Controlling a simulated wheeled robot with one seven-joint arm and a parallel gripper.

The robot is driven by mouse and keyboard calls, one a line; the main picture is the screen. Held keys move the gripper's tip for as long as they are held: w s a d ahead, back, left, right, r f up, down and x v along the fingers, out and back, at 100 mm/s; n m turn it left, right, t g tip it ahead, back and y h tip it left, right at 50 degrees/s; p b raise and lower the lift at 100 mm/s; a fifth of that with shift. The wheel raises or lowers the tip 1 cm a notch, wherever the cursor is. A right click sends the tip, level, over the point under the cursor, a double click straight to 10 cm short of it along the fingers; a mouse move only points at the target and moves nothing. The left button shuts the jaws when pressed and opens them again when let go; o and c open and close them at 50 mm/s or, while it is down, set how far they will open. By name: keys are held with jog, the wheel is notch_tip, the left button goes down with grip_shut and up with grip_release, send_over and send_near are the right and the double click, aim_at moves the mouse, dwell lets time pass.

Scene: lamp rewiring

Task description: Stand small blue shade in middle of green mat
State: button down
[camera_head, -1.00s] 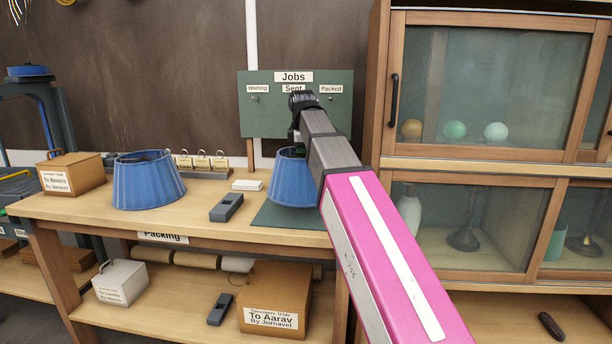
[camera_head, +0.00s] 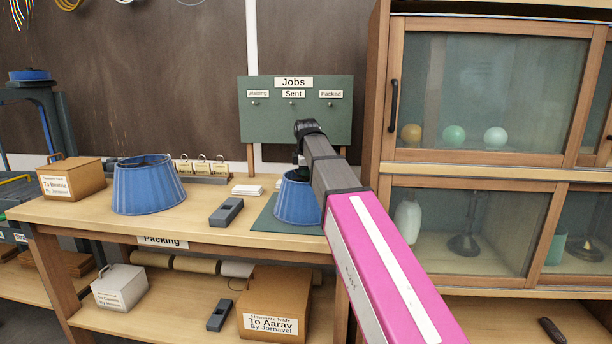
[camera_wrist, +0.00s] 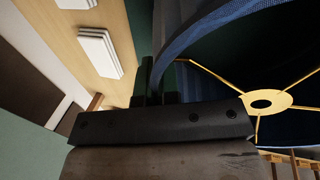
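The small blue shade (camera_head: 295,205) is upright over the green mat (camera_head: 262,222) on the bench, narrow end up. Its base appears to rest on the mat, toward the mat's right part as seen here; my arm hides its right side. My gripper (camera_wrist: 157,82) is at the shade's upper rim, with one dark finger on each side of the wall, and looks shut on it. In the wrist view the shade's dark inside and brass spider ring (camera_wrist: 265,101) show at right. In the head view my fingers are mostly hidden.
A larger blue shade (camera_head: 148,188) stands at left on the bench (camera_head: 190,222). A dark grey tool (camera_head: 227,211) and white cards (camera_head: 247,189) lie left of the mat. The Jobs board (camera_head: 295,118) stands behind. A glass-front cabinet (camera_head: 465,230) is close at right.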

jog(key=c, duration=1.4)
grip_release()
jog(key=shift+f, duration=0.1)
jog(key=shift+o, duration=0.2)
jog(key=v, duration=1.2)
